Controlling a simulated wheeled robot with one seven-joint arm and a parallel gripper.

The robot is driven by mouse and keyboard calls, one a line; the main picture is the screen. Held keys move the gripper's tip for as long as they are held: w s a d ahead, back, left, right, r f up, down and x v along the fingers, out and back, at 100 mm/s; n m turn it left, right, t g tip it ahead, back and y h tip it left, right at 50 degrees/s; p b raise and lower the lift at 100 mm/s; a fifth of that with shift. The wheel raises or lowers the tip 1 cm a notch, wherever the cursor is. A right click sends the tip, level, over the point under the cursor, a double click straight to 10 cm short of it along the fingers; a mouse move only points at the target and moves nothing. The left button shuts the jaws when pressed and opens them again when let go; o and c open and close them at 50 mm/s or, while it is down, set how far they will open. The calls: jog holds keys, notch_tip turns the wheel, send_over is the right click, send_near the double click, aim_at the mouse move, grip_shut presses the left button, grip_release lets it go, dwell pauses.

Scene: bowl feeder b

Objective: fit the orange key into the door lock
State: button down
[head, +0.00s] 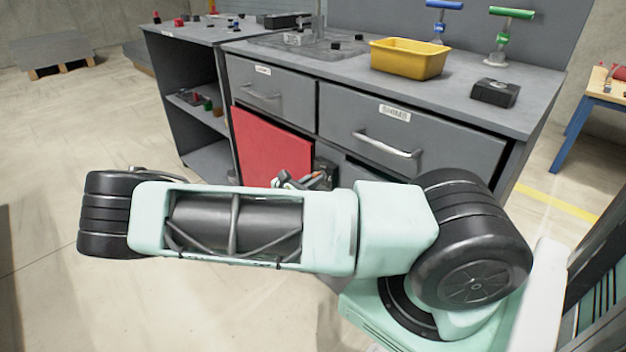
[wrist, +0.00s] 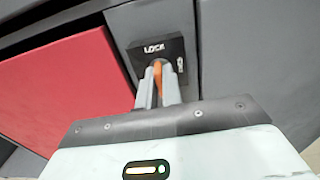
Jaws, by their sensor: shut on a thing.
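The orange key (wrist: 157,72) is between the two fingers of my gripper (wrist: 157,84) in the wrist view, and the gripper is shut on it. The key's far end points at the black door lock (wrist: 150,49), a square plate marked LOCK. The key's tip is hard to make out, so I cannot tell whether it touches the lock or is inside it. In the head view my gripper (head: 303,181) shows small and partly hidden behind my arm, close to the red door (head: 270,148) and the cabinet front.
The grey cabinet has drawers with handles (head: 388,146) above the lock area. On the worktop stand a yellow bin (head: 408,60), a black block (head: 495,92), and blue (head: 444,8) and green (head: 511,13) T-handled tools. Open floor lies to the left.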

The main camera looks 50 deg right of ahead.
dwell(0.4)
jog(key=c, duration=1.5)
grip_release()
jog(key=a, duration=0.5)
jog(key=a+p, duration=0.1)
jog(key=a, duration=0.5)
jog(key=w+a, duration=0.1)
jog(key=a, duration=0.5)
jog(key=shift+a, duration=0.15)
